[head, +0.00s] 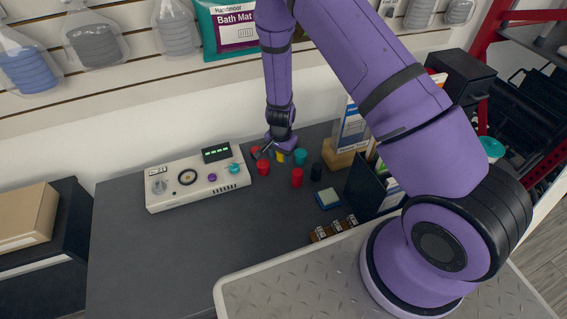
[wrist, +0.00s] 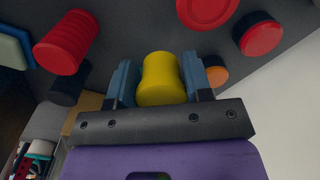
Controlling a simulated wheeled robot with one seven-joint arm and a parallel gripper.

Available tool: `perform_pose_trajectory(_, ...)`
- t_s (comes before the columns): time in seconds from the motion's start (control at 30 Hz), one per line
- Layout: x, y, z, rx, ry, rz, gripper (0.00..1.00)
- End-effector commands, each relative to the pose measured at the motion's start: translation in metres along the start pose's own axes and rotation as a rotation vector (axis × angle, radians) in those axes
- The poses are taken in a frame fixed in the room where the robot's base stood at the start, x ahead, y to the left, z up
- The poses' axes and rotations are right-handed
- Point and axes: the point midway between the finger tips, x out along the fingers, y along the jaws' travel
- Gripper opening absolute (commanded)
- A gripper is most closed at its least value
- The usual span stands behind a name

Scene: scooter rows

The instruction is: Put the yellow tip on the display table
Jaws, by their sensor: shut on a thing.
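The yellow tip (wrist: 162,78) is between the two blue fingers of my gripper (wrist: 160,85) in the wrist view, and the fingers are shut on it. In the head view the yellow tip (head: 280,156) shows small beside my gripper (head: 270,152), at the back of the dark table (head: 150,255). My gripper points down among other coloured tips. I cannot tell whether the yellow tip touches the table top or hangs just above it.
Red tips (head: 297,177), a teal tip (head: 300,157) and a black one (head: 316,171) stand close by. A white control box (head: 198,187) is to the left. A wooden block (head: 345,158) and a dark holder (head: 366,187) are to the right. The table's front left is clear.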

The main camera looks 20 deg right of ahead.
Motion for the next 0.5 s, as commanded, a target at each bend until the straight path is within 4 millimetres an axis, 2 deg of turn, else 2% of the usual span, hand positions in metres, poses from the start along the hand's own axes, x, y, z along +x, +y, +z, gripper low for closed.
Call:
perform_pose_trajectory(0.3,0.037,0.002,0.000,0.001,-0.002,0.002,0.23)
perform_pose_trajectory(0.5,0.041,0.001,0.000,-0.001,0.000,0.001,0.23)
